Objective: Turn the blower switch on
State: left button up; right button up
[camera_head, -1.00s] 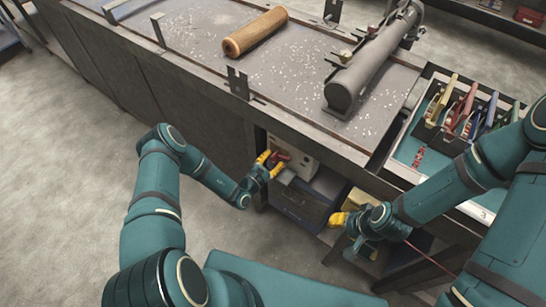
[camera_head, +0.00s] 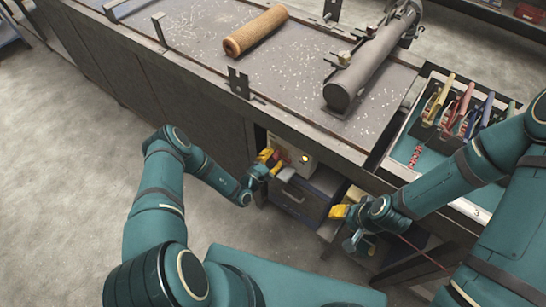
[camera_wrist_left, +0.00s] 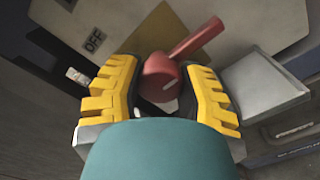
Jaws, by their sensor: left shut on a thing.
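The red blower switch (camera_wrist_left: 161,80) sits between the yellow fingers of my left gripper (camera_wrist_left: 160,95) in the left wrist view. Its lever points up and right, away from the OFF label at the upper left. My left gripper is shut on the switch. In the head view my left gripper (camera_head: 267,158) is at the pale switch box (camera_head: 297,157) under the table edge, and the switch is mostly hidden.
The long table (camera_head: 200,40) above carries a tan roll (camera_head: 255,31) and a grey cylinder machine (camera_head: 365,65). A tray with several coloured-handled tools (camera_head: 460,105) is at right. A dark drawer unit (camera_head: 298,198) is below the box. Floor at left is clear.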

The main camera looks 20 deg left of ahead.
pick_arm(q)
jog(key=shift+w+r, duration=0.1)
jog(key=shift+r, duration=0.05)
jog(key=o, duration=1.2)
jog(key=v, duration=1.2)
